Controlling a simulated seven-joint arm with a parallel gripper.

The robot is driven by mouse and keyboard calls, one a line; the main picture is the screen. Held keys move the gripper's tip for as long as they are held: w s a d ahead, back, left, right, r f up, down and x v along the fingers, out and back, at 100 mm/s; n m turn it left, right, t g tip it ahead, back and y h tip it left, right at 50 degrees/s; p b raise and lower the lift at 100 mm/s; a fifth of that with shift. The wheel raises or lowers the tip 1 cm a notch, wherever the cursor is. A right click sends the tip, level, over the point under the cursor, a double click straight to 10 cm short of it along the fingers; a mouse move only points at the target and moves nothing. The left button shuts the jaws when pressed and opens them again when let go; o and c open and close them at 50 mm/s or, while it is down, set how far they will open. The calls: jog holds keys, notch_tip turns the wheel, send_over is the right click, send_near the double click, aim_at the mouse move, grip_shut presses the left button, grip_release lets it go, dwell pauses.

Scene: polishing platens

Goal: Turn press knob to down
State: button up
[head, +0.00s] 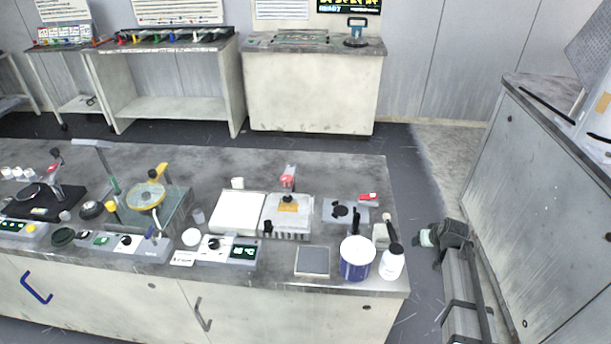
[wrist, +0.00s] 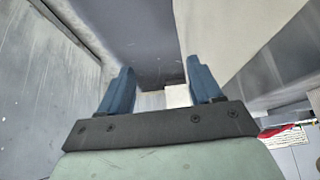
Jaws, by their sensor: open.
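My gripper (wrist: 160,82) is open and empty in the wrist view, its two blue fingers apart, with floor and walls beyond them. In the head view my arm is at the lower right, off the bench's right end and away from all knobs. Several black knobs show on the bench: one on the left control box (head: 127,241), one on the middle control box (head: 213,243), and one on a grey plate unit (head: 342,211) at the right. A plate device with a red top part (head: 288,178) stands behind the middle box. I cannot tell which knob is the press knob or its setting.
The bench (head: 340,172) also carries a blue-and-white tub (head: 356,258), a white bottle (head: 392,262), a flat grey pad (head: 312,261) and a white plate (head: 238,213). A tall grey cabinet (head: 560,200) stands at the right.

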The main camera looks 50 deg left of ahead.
jog(key=w+a+r+n+t+y, duration=0.1)
jog(key=a+r+n+y, duration=0.1)
jog(key=a+r, duration=0.85)
notch_tip(320, 180, up, 23)
jog(key=n+g+h, duration=0.5)
jog(key=n+h, duration=0.2)
jog(key=n, duration=1.7)
send_over(287, 177)
notch_tip(287, 177, down, 12)
jog(key=shift+f, duration=0.25)
jog(key=c, duration=1)
